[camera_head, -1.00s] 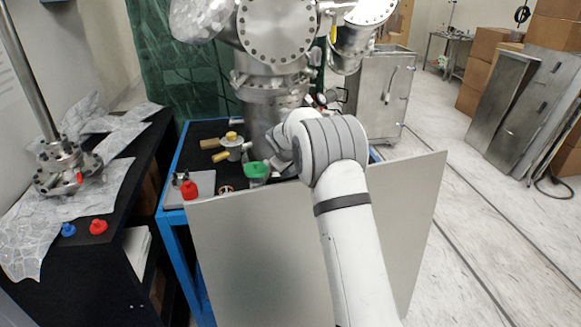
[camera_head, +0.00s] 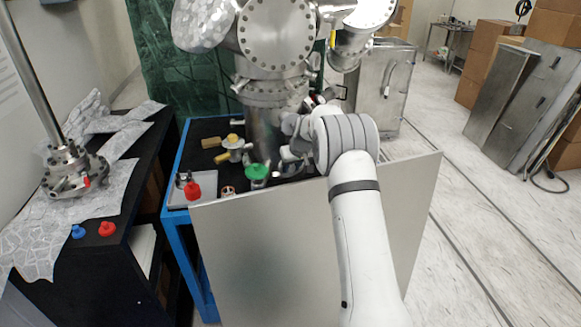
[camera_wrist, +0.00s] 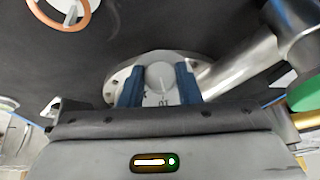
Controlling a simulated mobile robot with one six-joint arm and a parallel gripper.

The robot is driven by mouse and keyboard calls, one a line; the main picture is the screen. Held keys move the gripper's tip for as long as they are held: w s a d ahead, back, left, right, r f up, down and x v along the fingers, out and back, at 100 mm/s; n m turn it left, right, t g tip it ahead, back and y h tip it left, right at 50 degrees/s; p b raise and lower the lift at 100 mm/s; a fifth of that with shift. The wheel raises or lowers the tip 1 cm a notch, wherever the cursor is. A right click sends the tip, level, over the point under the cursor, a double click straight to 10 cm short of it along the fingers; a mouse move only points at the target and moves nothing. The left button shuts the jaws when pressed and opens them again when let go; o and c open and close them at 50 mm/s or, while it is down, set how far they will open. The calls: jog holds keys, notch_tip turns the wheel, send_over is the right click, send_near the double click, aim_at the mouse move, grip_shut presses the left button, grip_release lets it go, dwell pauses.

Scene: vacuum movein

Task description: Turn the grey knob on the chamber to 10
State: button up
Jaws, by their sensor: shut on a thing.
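The steel chamber (camera_head: 277,40) stands on a blue-framed table at the centre of the head view. In the wrist view, the round grey knob (camera_wrist: 160,76) sits on a steel flange (camera_wrist: 120,78) with bolt holes. Dark markings, seemingly including a "10", show on its near side, upside down. My gripper (camera_wrist: 160,76) has a blue fingertip on either side of the knob and is shut on it. In the head view, my wrist hides the knob, and the fingertips cannot be made out.
A green handwheel (camera_head: 257,172) is left of my wrist, beside the chamber. A valve with a yellow cap (camera_head: 233,139) and a red knob (camera_head: 192,191) stand further left. A grey panel (camera_head: 270,250) leans at the table front. A copper ring (camera_wrist: 62,14) shows in the wrist view.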

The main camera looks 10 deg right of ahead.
jog(key=shift+f+m+y+b, duration=0.15)
jog(key=shift+m+y+b, duration=0.15)
jog(key=shift+y+b, duration=0.1)
dwell(0.3)
jog(key=o, duration=1)
jog(key=shift+c, duration=0.2)
jog(key=v, duration=0.8)
jog(key=shift+b, duration=0.3)
jog(key=shift+w+d, duration=0.1)
